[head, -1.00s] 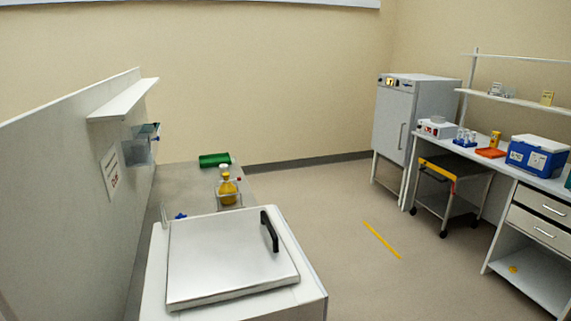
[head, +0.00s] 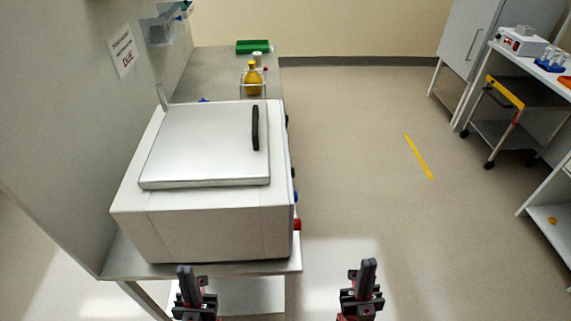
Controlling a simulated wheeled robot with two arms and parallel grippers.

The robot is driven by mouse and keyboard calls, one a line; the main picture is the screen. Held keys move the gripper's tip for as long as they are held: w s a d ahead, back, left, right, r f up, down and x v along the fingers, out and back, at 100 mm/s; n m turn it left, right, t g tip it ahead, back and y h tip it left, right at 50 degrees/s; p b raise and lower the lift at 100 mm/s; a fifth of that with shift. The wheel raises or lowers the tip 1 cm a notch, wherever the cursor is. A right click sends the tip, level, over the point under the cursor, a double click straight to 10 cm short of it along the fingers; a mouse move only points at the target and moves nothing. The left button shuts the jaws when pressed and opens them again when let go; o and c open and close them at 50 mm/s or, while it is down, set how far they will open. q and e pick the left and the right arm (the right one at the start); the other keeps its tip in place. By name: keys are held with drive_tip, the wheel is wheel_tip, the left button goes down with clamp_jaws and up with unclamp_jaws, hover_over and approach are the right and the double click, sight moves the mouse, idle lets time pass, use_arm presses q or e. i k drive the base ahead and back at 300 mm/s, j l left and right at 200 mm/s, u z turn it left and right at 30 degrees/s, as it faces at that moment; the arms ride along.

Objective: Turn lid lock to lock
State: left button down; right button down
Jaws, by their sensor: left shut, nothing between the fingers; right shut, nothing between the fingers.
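A white box-shaped device (head: 190,232) stands on the near end of the bench, with a flat metal lid (head: 200,145) lying shut on top. The lid has a black handle (head: 255,128) on its right part. Small knobs stick out from the device's right side: a red one (head: 297,224), a blue one and dark ones; I cannot tell which is the lid lock. My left gripper (head: 186,270) is shut and empty in front of the bench's near edge. My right gripper (head: 368,265) is shut and empty over the floor, to the right of the device.
A cart (head: 505,115) and side benches stand at the right. The floor between is clear.

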sight(297, 224)
drive_tip(key=l+u, duration=0.25)
drive_tip(key=l, duration=0.4)
drive_tip(key=l+u, duration=0.3)
drive_tip(key=l, duration=0.35)
